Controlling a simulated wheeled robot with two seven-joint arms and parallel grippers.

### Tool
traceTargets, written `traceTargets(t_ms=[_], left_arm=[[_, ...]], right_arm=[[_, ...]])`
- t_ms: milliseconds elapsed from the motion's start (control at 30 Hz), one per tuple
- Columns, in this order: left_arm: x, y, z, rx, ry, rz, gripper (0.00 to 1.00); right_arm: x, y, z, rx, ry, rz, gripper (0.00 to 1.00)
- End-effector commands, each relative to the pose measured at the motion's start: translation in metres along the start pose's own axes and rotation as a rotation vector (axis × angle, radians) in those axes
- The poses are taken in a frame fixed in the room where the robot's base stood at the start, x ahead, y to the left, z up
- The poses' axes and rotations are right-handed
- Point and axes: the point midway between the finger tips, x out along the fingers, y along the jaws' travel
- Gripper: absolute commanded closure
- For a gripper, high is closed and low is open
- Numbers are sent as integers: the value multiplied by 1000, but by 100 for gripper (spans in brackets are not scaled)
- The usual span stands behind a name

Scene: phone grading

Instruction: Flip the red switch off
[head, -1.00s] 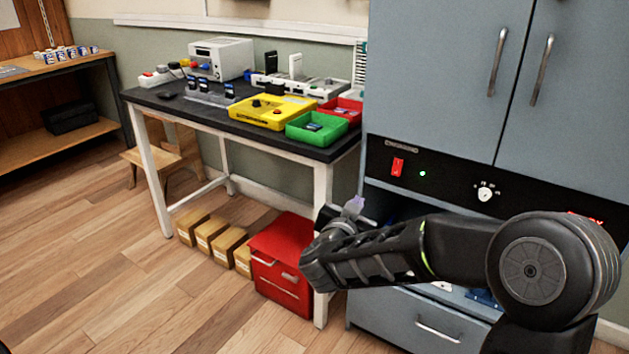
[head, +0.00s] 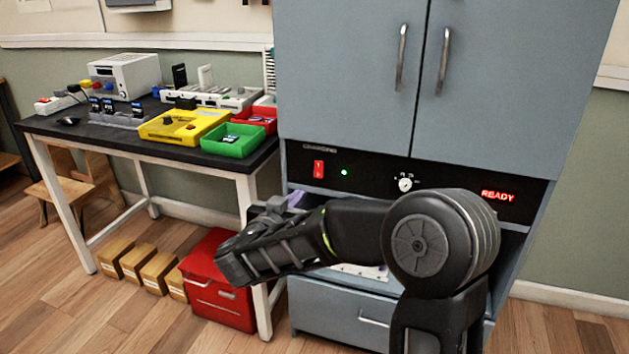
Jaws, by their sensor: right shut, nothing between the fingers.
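The red switch (head: 319,169) is on the left of the black control panel (head: 447,188) of a grey cabinet. A small green light (head: 344,172) glows just right of it, and a red READY sign (head: 497,196) is lit at the panel's right. My right gripper (head: 287,201) is shut and empty, below and left of the switch and apart from it. Part of the gripper is hidden behind its own arm. My left gripper is not in view.
A white dial (head: 405,184) sits on the panel. Left of the cabinet stands a dark-topped table (head: 90,133) with a yellow case (head: 185,126), a green tray (head: 233,140) and a red tray (head: 254,116). A red box (head: 217,281) and cartons (head: 114,257) are on the floor.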

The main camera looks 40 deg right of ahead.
Motion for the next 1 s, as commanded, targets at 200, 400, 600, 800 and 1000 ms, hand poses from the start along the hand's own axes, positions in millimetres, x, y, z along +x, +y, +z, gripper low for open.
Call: traceTargets(t_ms=[200, 400, 600, 800, 1000], left_arm=[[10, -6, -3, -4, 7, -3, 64], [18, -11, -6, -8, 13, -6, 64], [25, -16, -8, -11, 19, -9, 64], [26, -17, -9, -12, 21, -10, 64], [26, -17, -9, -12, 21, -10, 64]], right_arm=[[40, 1, 3, 0, 0, 3, 100], [81, 1, 3, 0, 1, 3, 100], [111, 1, 2, 1, 1, 1, 100], [122, 0, 1, 0, 1, -2, 100], [122, 0, 0, -1, 1, -2, 100]])
